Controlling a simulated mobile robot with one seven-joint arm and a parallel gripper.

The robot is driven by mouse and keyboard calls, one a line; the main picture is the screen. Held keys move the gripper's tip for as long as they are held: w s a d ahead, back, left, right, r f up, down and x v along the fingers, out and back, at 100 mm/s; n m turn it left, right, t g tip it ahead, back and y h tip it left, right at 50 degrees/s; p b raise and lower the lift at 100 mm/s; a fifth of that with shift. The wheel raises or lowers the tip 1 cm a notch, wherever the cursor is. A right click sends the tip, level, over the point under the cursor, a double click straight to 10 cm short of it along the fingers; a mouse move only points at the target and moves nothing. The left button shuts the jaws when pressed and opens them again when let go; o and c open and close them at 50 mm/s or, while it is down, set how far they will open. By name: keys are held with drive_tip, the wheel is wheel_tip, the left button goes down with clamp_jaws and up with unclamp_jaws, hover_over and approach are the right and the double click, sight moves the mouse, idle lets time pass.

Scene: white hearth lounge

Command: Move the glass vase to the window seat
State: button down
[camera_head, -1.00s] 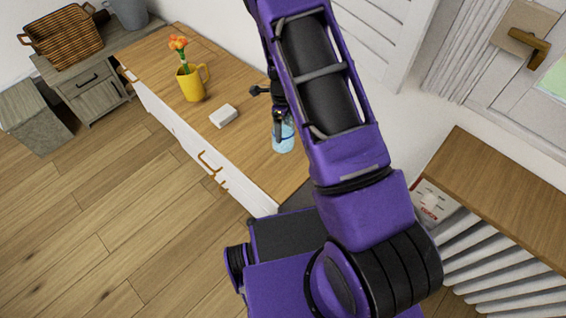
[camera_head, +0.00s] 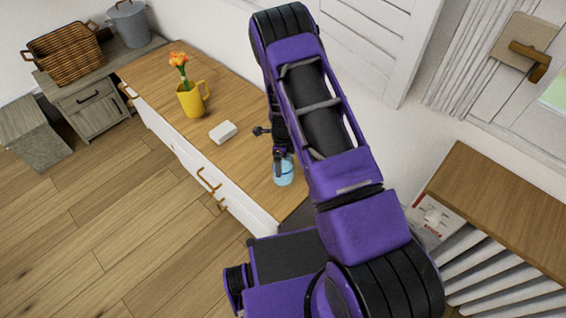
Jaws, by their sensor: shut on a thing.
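The glass vase (camera_head: 284,174) is a small, clear, light-blue vessel at the right end of the wooden-topped white cabinet (camera_head: 150,68). My gripper (camera_head: 281,158) is shut on the vase from above, at its upper part. My purple arm hides part of the gripper and the area to its right. I cannot tell whether the vase's base touches the cabinet top. No window seat can be made out for sure in this view.
A white box (camera_head: 223,132) and a yellow mug (camera_head: 193,100) with orange flowers stand left of the vase on the cabinet. A wicker basket (camera_head: 68,52) and grey bucket (camera_head: 129,24) stand behind. A wood-topped radiator cover (camera_head: 500,200) is at right.

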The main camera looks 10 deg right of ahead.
drive_tip(key=shift+f, duration=0.1)
unclamp_jaws()
wheel_tip(320, 180, up, 12)
drive_tip(key=p, duration=0.2)
idle(0.6)
